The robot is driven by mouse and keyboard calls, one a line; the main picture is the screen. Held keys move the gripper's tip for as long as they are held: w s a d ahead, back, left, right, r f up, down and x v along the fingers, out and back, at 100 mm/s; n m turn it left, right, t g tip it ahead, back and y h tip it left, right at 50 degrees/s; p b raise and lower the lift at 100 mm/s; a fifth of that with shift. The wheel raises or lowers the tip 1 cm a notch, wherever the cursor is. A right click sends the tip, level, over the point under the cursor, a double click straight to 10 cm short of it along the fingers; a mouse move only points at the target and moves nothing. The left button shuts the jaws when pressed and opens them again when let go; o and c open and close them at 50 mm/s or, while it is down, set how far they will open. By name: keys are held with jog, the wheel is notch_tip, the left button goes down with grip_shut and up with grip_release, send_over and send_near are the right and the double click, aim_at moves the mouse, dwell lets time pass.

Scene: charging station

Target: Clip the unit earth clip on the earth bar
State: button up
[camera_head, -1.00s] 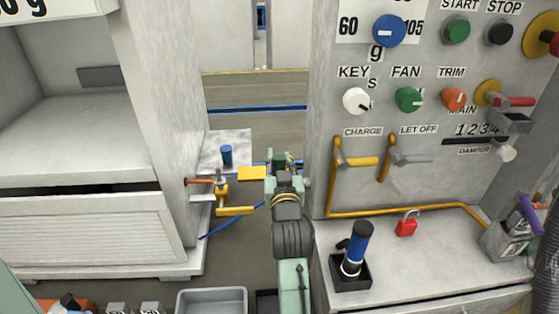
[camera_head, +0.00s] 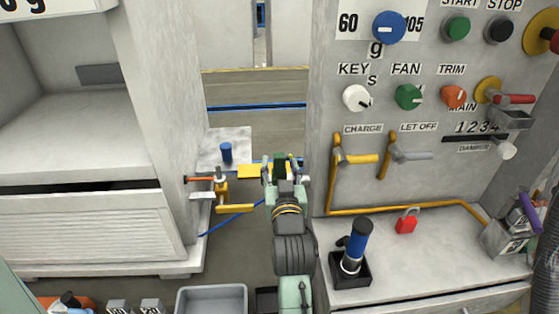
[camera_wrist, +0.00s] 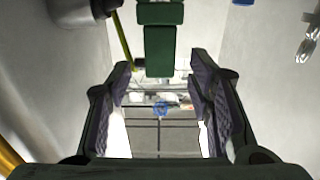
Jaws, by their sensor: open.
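A dark green block (camera_head: 281,162), which looks like the earth clip, is just beyond my gripper (camera_head: 284,171). In the wrist view the green block (camera_wrist: 164,45) is at the top centre, ahead of the fingertips. My gripper (camera_wrist: 163,75) is open, with a clear gap between its fingers and nothing held there. A green-yellow strip (camera_wrist: 122,40) runs left of the block. A copper-orange rod (camera_head: 200,180) sticks out of the left cabinet, left of my gripper; I cannot tell whether it is the earth bar. What the green block is fixed to is hidden.
A yellow fitting with a handle (camera_head: 235,209) hangs by the rod. A blue post (camera_head: 226,152) stands on a plate behind. The control panel (camera_head: 325,120) rises close on the right. A blue-handled tool (camera_head: 356,245) stands in a black holder on the right shelf.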

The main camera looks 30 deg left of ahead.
jog(key=v, duration=0.3)
jog(key=shift+s+d, duration=0.25)
jog(key=shift+s, duration=0.05)
